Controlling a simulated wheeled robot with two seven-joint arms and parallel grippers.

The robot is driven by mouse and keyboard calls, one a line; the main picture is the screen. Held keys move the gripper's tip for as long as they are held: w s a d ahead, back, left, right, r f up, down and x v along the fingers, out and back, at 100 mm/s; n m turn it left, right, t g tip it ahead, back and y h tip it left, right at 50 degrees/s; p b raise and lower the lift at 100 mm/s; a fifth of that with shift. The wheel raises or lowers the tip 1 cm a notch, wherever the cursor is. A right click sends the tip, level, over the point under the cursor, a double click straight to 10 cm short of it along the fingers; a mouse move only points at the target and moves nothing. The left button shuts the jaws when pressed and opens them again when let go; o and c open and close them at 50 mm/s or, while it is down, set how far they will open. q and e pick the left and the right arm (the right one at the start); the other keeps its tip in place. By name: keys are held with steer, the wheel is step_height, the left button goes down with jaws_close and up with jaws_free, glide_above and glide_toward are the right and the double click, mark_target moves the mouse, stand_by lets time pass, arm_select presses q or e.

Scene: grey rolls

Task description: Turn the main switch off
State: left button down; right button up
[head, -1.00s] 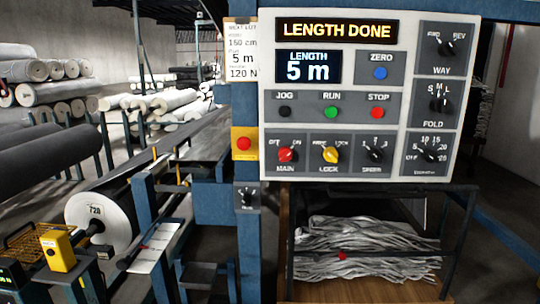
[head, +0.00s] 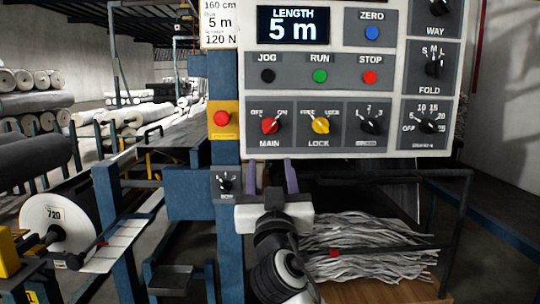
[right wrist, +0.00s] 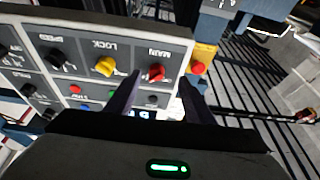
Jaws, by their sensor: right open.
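The main switch is a red knob (head: 270,125) at the lower left of the white control panel (head: 398,155), between the OFF and ON labels. Its pale pointer leans up and right toward ON. My right gripper (head: 271,164) is open and empty, its two fingers pointing up just below the MAIN label. In the right wrist view, where the panel appears upside down, the red knob (right wrist: 156,72) shows between the tips of the open fingers (right wrist: 160,78). I cannot tell contact there, but the head view shows the fingers below the knob. My left gripper is not in view.
The yellow lock knob (head: 320,125) sits just right of the main switch. A red button on a yellow box (head: 222,119) is to its left on the blue post. A small black knob (head: 225,183) is below that. A shelf with grey strips (head: 370,248) lies under the panel.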

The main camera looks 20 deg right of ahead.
mark_target(270, 130)
steer(key=shift+t+h, duration=0.3)
steer(key=x, duration=0.3)
steer(key=r+p+x, duration=0.1)
steer(key=x, duration=0.5)
steer(key=shift+s+r, duration=0.15)
steer(key=shift+r, duration=0.35)
steer(key=shift+w+d+r, duration=0.2)
steer(key=shift+w+r, duration=0.05)
steer(key=shift+w, duration=0.4)
steer(key=shift+p, duration=0.3)
steer(key=c, duration=1)
